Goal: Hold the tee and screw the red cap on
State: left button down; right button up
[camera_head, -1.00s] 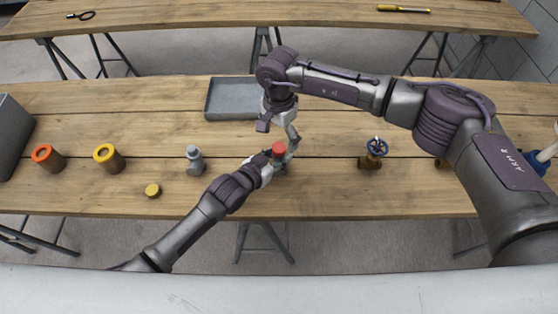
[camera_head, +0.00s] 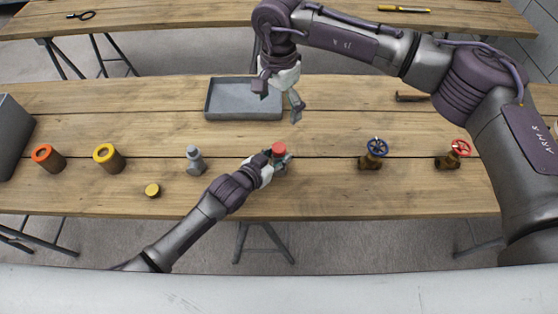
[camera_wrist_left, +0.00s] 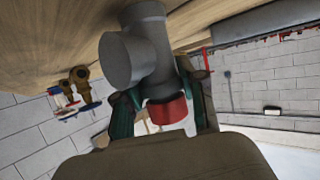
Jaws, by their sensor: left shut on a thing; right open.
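The grey tee (camera_wrist_left: 148,55) shows large in the left wrist view, with a side branch. The red cap (camera_wrist_left: 167,111) sits on its end; how tightly it is seated I cannot tell. In the head view the red cap (camera_head: 279,149) is on top, and the tee is mostly hidden below it. My left gripper (camera_head: 271,160) is shut on the tee, with its fingers (camera_wrist_left: 164,100) on either side near the cap. My right gripper (camera_head: 280,99) is open and empty, raised above and behind the cap, apart from it.
A grey tray (camera_head: 243,112) lies behind. To the right stand a blue-wheel valve (camera_head: 374,154) and a red-wheel valve (camera_head: 454,155).

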pick_arm(q)
jog(key=shift+s+a+f, duration=0.1)
jog(key=shift+f, duration=0.2)
jog(key=c, duration=0.6)
grip_release()
jog(key=shift+r, duration=0.1)
jog(key=shift+r, duration=0.1)
jog(key=v, duration=1.1)
jog(key=shift+s+a+r, duration=0.2)
jog(key=shift+s, duration=0.05)
